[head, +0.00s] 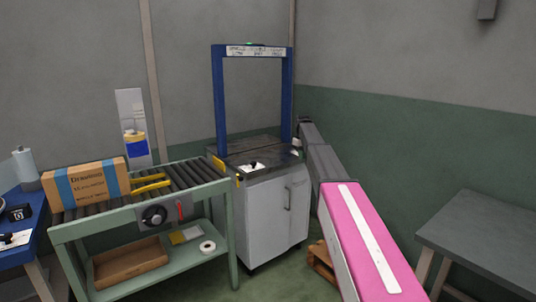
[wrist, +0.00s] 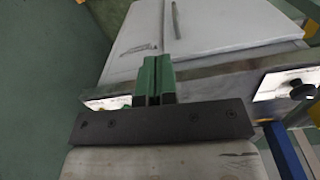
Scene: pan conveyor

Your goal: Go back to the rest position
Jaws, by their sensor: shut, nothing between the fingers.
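My gripper (wrist: 153,66) shows in the wrist view as two green fingers pressed together, with nothing between them. The strapping machine's white cabinet (wrist: 205,28) and its dark top edge lie beyond the fingers in that view. A black knob (wrist: 302,92) on a white plate is to the right of the fingers. In the head view my pink and grey arm reaches from the lower right toward the right side of the strapping machine (head: 273,205). My fingers cannot be made out there.
The machine's blue arch (head: 219,105) rises from its top, close to my arm's far end. A roller conveyor (head: 190,175) with a cardboard box (head: 88,184) stands to the left. A grey table (head: 490,232) is at the right, and a wooden pallet (head: 320,262) lies on the floor.

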